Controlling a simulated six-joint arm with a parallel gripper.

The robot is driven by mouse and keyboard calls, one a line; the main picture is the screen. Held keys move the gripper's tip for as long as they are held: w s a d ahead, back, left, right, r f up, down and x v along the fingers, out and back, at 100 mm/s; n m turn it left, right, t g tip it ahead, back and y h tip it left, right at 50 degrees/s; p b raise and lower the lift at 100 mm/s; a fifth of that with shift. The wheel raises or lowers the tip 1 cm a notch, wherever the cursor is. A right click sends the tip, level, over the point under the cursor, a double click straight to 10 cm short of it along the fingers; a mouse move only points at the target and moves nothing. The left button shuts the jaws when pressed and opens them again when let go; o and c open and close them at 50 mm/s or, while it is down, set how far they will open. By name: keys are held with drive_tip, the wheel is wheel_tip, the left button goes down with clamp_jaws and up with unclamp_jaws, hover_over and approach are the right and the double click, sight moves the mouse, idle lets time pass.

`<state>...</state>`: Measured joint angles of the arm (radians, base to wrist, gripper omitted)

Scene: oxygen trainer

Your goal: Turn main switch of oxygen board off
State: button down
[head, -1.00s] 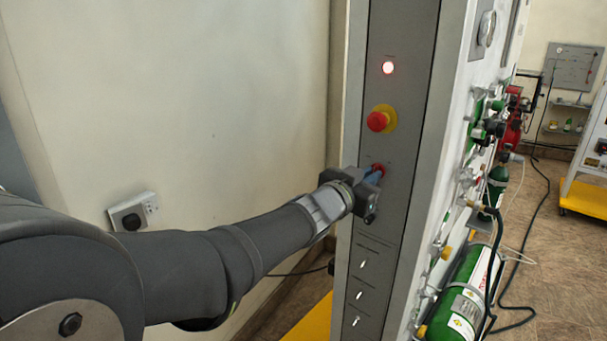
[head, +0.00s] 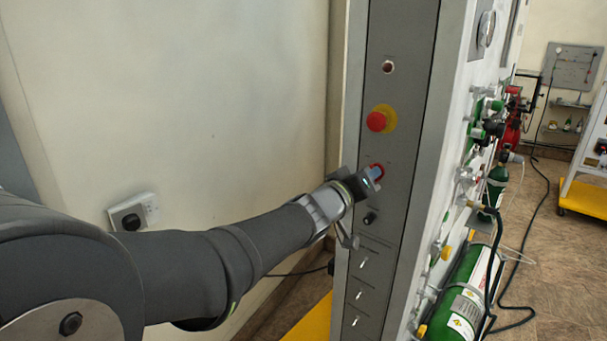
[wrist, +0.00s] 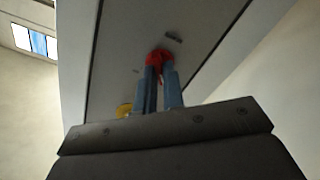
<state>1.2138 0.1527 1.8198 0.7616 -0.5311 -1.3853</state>
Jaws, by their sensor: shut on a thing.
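The oxygen board's grey panel (head: 405,110) stands upright in front of me. My gripper (head: 374,174) is shut on the red main switch (head: 379,167), below the emergency stop. In the wrist view, the two blue-grey fingers of my gripper (wrist: 161,76) close around the red switch (wrist: 158,56), and they hide part of it. The hand is rolled relative to the panel. The round indicator lamp (head: 388,67) at the top of the panel is dark.
A red emergency stop on a yellow plate (head: 378,120) sits just above my gripper. A black knob (head: 370,218) and several small toggle switches (head: 362,263) are below. Green cylinders (head: 462,292) and fittings crowd the board's right side. Open wall lies left.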

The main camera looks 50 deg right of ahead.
drive_tip(key=shift+n, duration=0.6)
drive_tip(key=shift+f, duration=0.1)
drive_tip(key=c, duration=1.5)
unclamp_jaws()
drive_tip(key=a, duration=1.7)
drive_tip(key=shift+a, duration=0.2)
drive_tip(key=d, duration=1.7)
drive_tip(key=shift+d, duration=0.2)
